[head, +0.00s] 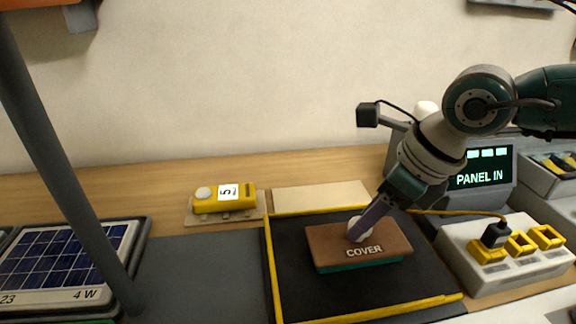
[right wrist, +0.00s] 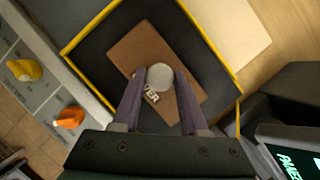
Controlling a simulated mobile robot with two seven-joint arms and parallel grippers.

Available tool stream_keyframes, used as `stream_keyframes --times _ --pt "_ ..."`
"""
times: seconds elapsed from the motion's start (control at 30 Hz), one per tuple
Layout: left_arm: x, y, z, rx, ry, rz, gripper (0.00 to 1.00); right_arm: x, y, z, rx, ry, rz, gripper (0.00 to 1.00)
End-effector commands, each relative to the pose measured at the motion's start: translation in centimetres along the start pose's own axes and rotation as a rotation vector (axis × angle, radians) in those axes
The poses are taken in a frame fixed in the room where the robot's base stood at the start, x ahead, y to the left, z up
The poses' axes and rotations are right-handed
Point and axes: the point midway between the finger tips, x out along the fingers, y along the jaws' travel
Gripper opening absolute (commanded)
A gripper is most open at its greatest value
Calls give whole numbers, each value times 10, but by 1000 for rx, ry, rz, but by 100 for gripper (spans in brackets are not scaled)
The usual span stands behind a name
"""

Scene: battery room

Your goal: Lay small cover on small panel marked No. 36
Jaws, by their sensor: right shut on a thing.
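The small cover (head: 335,243) is a brown slab with a teal lower edge, the word COVER and a pale round knob. It lies over the black, yellow-edged tray (head: 292,285). My right gripper (head: 358,232) comes down from the upper right and is shut on the knob. In the right wrist view the fingers (right wrist: 160,82) stand on both sides of the knob, and the cover (right wrist: 140,48) is turned at an angle. Whether anything lies under the cover is hidden. No number 36 can be read. My left gripper is out of view.
A solar panel (head: 70,262) marked 23 and 4 W lies at the left. A yellow box (head: 208,206) stands behind. The grey surface left of the tray is clear.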

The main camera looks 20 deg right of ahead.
Motion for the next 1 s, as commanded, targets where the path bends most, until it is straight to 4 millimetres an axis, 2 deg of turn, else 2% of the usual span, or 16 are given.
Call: stream_keyframes --times 0.3,0.33,0.6,0.83,1.0 --pt "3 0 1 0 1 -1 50 3 0 -1 0 -1 0 0" --pt "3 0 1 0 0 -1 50 3 0 -1 0 -1 0 44" --pt "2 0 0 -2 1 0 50 2 0 -1 0 -1 0 73" --pt "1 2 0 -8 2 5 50 1 0 0 0 -1 0 73" --pt "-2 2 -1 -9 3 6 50 -13 -1 1 0 -2 -1 73"
